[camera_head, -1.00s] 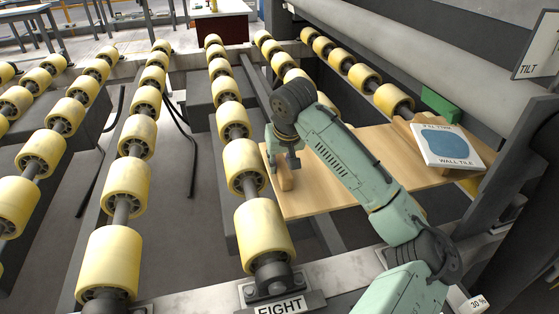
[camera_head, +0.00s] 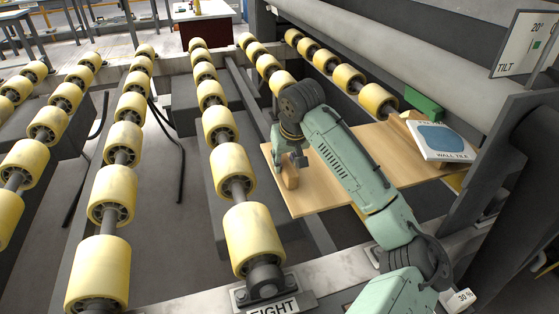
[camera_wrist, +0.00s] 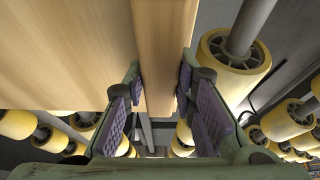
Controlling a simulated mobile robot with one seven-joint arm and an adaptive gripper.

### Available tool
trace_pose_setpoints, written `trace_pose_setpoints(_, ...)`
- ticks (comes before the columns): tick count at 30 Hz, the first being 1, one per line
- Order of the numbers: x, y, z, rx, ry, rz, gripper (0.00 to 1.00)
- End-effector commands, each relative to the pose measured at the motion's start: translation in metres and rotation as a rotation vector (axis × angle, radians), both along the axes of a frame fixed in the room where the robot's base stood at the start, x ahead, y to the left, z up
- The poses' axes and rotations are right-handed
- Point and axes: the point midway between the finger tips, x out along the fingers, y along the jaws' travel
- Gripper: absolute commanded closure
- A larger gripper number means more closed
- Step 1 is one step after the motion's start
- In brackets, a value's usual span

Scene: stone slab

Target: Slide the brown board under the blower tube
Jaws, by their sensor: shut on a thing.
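The brown board (camera_head: 320,188) is a flat wooden plate at right centre in the head view, with an upright wooden grip block (camera_head: 290,177) near its left end. My gripper (camera_head: 291,160) is shut on this block, and its purple pads sit on both sides of the wood (camera_wrist: 160,75) in the wrist view. A white wall tile (camera_head: 440,140) with a blue shape rests tilted at the board's right end. The blower tube (camera_head: 400,62) is a large grey cylinder running diagonally above and behind that end. My arm hides the board's middle.
Yellow roller rows (camera_head: 232,170) fill the left, with gaps between them. A green block (camera_head: 424,106) sits behind the tile. A dark post (camera_head: 512,135) and a TILT sign (camera_head: 520,45) stand at right. A metal rail (camera_head: 335,262) crosses the front.

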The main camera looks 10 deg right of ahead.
Motion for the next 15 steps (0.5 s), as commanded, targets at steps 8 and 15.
trace_pose_setpoints(8, 0.0007, -0.0042, 0.0005, -0.001, -0.001, -0.003, 1.0)
trace_pose_setpoints(15, 0.0007, -0.0036, 0.0003, -0.001, -0.001, -0.002, 0.64)
